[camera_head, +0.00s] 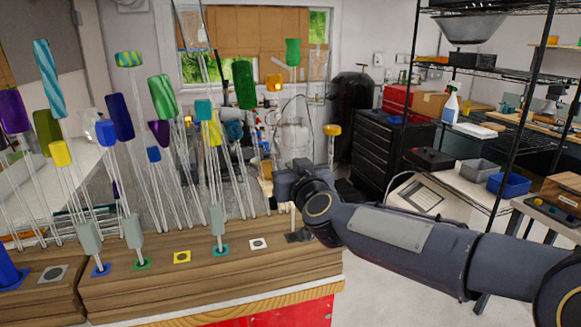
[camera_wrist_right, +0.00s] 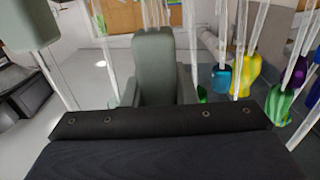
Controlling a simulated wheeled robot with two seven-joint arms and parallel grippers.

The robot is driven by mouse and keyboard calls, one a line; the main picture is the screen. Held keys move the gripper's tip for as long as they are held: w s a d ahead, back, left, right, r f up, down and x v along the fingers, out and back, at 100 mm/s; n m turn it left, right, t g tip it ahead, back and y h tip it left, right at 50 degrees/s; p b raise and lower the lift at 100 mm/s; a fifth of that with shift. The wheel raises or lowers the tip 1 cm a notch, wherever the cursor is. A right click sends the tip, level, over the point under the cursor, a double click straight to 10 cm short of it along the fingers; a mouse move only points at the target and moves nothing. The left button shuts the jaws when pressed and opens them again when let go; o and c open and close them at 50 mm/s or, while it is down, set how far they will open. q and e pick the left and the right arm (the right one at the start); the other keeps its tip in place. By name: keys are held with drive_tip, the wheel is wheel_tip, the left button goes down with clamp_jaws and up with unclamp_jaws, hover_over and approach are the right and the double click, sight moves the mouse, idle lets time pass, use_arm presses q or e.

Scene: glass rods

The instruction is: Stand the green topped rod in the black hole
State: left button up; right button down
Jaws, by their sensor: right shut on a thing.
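My right gripper (camera_head: 291,184) is shut on a grey handle block (camera_wrist_right: 155,62), which sits between its two fingers in the right wrist view. In the head view the gripper hides this block. A clear rod with a green top (camera_head: 292,52) rises above the gripper, in line with it, and seems to be the held rod. The black hole's dark square (camera_head: 297,238) is at the right end of the wooden block (camera_head: 215,272), just below the gripper. A pale bit of rod shows above it; I cannot tell whether the rod's foot is inside the hole. My left gripper is out of view.
Rods with grey blocks stand at the blue (camera_head: 100,271), green (camera_head: 141,265) and teal (camera_head: 221,250) squares. The yellow (camera_head: 182,257) and white (camera_head: 258,244) squares look empty. Many coloured-top rods crowd the left. A yellow-topped rod (camera_head: 332,130) stands behind my right gripper.

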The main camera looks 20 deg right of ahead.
wheel_tip(320, 180, down, 6)
drive_tip(key=b, duration=0.5)
drive_tip(key=shift+f, duration=0.15)
idle(0.5)
drive_tip(key=shift+s+f, duration=0.1)
drive_tip(key=shift+f, duration=0.2)
idle(0.4)
drive_tip(key=c, duration=1.1)
unclamp_jaws()
